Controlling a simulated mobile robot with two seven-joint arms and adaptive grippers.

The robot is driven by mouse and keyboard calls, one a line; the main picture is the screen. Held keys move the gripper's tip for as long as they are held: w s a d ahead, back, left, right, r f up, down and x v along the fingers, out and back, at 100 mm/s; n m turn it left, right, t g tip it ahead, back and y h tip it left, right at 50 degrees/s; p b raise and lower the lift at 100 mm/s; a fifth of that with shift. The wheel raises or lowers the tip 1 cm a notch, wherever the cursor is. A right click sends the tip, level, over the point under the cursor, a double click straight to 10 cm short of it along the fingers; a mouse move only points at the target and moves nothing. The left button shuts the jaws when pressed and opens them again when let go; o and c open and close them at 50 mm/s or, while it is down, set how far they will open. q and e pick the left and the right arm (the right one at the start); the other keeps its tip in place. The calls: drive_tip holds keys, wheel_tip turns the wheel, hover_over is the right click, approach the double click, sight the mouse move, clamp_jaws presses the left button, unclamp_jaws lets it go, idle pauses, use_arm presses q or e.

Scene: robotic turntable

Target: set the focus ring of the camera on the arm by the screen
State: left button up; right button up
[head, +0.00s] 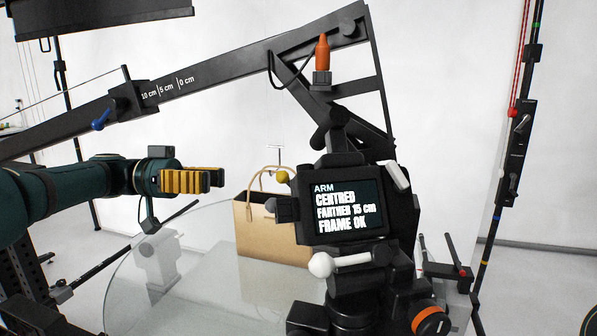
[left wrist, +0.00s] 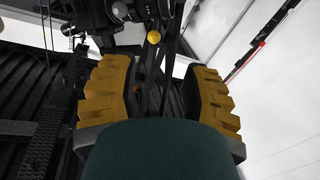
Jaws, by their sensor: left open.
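The dark camera (head: 402,235) stands on the rig arm, with its screen (head: 348,207) reading "ARM CENTRED, FARTHER 15 cm, FRAME OK". A dark, lens-like part (head: 287,208) sticks out left of the screen. Above it is a yellow ball knob (head: 282,176), which also shows in the left wrist view (left wrist: 153,37). I cannot make out a focus ring clearly. My left gripper (head: 218,178), with yellow ribbed fingers, is open and empty, left of the knob and apart from it. Its fingers also frame the left wrist view (left wrist: 157,70). My right gripper is not in view.
A tan bag (head: 272,235) stands on the round glass turntable (head: 140,270) behind the camera. A sloping beam (head: 215,77) with centimetre marks and a blue lever (head: 101,120) runs above my left arm. A white-ended handle (head: 321,265) juts out below the screen.

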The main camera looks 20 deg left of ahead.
use_arm(q)
drive_tip(key=d, duration=0.4)
drive_tip(key=w+d, duration=0.1)
drive_tip(key=d, duration=0.4)
drive_tip(key=d+p, duration=0.1)
drive_tip(key=d, duration=0.3)
drive_tip(key=shift+w+d+r, duration=0.15)
drive_tip(key=shift+w+d, duration=0.05)
drive_tip(key=shift+d, duration=0.15)
clamp_jaws()
